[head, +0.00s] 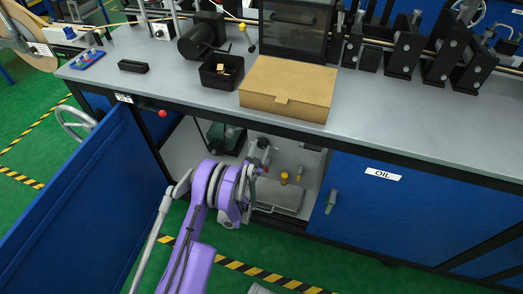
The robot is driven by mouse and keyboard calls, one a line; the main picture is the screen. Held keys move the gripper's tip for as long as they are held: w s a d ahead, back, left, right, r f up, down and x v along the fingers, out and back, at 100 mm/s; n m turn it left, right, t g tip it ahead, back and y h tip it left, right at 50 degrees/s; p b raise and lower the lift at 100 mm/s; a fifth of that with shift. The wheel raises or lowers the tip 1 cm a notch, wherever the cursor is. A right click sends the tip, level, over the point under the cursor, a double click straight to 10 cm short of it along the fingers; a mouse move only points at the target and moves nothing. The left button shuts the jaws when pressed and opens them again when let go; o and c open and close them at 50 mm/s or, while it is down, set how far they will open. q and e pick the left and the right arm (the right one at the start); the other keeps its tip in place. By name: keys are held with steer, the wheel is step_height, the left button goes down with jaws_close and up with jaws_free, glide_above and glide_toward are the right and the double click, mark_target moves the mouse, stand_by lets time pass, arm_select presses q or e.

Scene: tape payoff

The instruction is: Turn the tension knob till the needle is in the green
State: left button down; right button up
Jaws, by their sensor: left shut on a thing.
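I cannot clearly make out a tension knob, needle or green zone in the head view. My purple left arm reaches in from below to the open cabinet under the bench. My left gripper (256,172) is at the cabinet opening, mostly hidden by its wrist. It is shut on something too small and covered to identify. Near it in the cabinet are a grey fitting (261,147), small yellow-orange caps (284,178) and a grey box-like body (279,196). My right gripper is not in view.
An open blue door (75,215) stands left of my arm. A shut blue door (372,214) marked OIL is on the right. A cardboard box (288,88) and black bin (221,74) stand on the grey bench (180,95). A red knob (162,113) sits below its edge.

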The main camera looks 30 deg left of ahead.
arm_select(q)
steer(key=shift+w+r+m+b, duration=0.1)
steer(key=shift+m+b, duration=0.45)
steer(key=shift+m, duration=0.35)
steer(key=shift+c, duration=1.3)
jaws_free()
